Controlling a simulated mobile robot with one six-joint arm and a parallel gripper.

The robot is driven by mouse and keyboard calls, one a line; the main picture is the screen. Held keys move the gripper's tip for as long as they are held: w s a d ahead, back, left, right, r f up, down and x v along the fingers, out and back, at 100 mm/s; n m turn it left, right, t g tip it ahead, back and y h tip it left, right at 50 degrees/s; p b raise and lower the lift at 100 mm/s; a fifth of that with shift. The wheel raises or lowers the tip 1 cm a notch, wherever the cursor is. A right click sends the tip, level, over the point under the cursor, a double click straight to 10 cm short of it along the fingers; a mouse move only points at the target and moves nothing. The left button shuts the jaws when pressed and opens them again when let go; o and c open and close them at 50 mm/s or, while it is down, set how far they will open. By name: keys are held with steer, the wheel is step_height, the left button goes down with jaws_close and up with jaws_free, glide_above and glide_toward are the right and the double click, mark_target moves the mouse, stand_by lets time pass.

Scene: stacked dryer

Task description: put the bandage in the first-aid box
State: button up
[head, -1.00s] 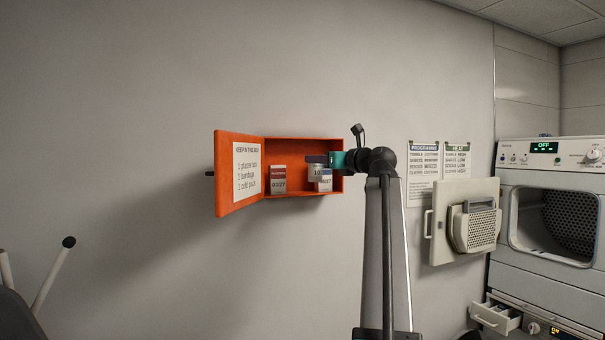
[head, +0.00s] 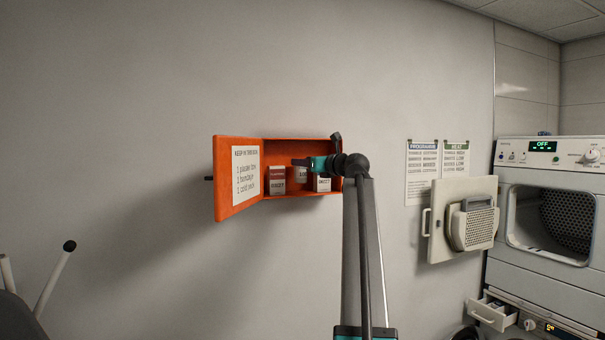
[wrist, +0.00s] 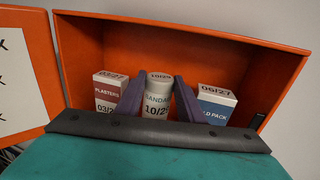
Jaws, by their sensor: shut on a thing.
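The orange first-aid box (head: 300,140) is on the wall with its door (head: 236,210) open to the left. My gripper (head: 301,163) reaches in from the right and is shut on the white bandage (head: 301,176). In the wrist view the two purple fingers (wrist: 157,80) clasp the bandage (wrist: 157,98), which reads 10/29 or similar and looks upright. It is between the plasters box (wrist: 109,92) and the cold pack (wrist: 215,104), with gaps on both sides. Its bottom is hidden in the wrist view; I cannot tell whether it touches the box floor.
The red-and-white plasters box (head: 277,181) stands left in the first-aid box, the cold pack (head: 322,184) right. A list (head: 246,174) is on the open door. Posters (head: 422,172), an open dryer door (head: 464,222) and the dryer (head: 550,165) are farther right.

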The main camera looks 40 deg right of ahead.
mark_target(305, 173)
steer(key=shift+w+d+p, duration=0.25)
steer(key=shift+w+p, duration=0.1)
steer(key=shift+w, duration=0.3)
steer(key=shift+f+p, duration=0.7)
steer(key=shift+f, duration=1.1)
steer(key=shift+f, duration=0.15)
steer(key=o, duration=1.1)
steer(key=shift+s, duration=0.15)
steer(key=s+a+b, duration=0.2)
steer(key=s+b, duration=0.1)
steer(key=s, duration=0.8)
steer(key=shift+s, duration=0.35)
